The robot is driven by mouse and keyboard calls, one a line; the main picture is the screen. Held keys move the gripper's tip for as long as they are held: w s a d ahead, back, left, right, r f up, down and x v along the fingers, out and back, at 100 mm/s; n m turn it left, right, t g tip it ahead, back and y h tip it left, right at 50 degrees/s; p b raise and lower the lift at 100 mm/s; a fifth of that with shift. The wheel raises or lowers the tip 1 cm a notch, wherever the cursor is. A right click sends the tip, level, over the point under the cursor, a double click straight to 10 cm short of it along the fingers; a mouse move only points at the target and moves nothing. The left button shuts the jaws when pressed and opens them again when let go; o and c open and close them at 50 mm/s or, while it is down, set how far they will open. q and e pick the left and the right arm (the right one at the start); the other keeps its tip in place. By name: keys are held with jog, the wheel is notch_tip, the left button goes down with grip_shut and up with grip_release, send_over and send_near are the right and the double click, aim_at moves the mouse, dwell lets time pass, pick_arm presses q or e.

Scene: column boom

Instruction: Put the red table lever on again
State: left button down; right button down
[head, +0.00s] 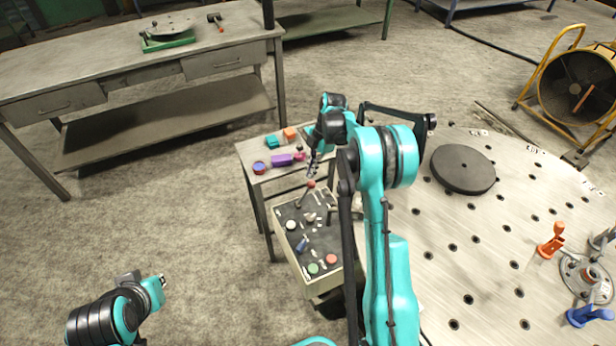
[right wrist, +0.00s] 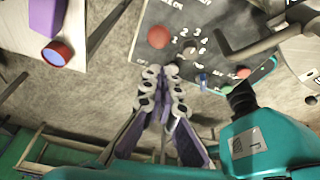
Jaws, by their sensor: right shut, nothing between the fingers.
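The grey control box with a dark top panel (head: 319,238) stands beside the round metal table. A lever with a red ball knob (head: 311,184) rises from its far end, tilted in the head view; the knob also shows in the right wrist view (right wrist: 158,37). My right gripper (head: 314,165) is shut and empty above the box's far end, near the red knob but apart from it. Its closed fingertips (right wrist: 164,73) show just below the knob in the wrist picture. My left gripper (head: 158,284) is at the lower left, away from the box; its fingers are unclear.
The panel also carries a blue lever (head: 302,244), a green button (head: 313,268), a red button (head: 331,259) and a white knob (head: 291,225). A small side table (head: 250,148) behind holds several coloured pieces. The round table (head: 430,260) bears a dark disc (head: 463,169).

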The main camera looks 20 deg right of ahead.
jog(key=d+r, duration=0.2)
jog(key=d+r+p, duration=0.1)
jog(key=shift+w+d, duration=0.3)
jog(key=shift+d, duration=0.1)
jog(key=s+a+r+m+t+h, duration=0.1)
jog(key=s+a+r+m+t, duration=0.1)
jog(key=s+a+r+m, duration=0.4)
jog(key=s+a+r+m+t+h, duration=0.1)
jog(key=s+a+r+m, duration=0.4)
jog(key=r, duration=0.4)
jog(key=s+a+m+t, duration=0.2)
jog(key=s+m, duration=0.2)
jog(key=s, duration=0.4)
jog(key=s+a+f+m+t+h, duration=0.1)
jog(key=s+a+m+t, duration=0.1)
jog(key=s+m, duration=0.3)
jog(key=s, duration=0.4)
jog(key=shift+a+f+t, duration=0.25)
jog(key=shift+f+t, duration=0.05)
jog(key=shift+t, duration=0.1)
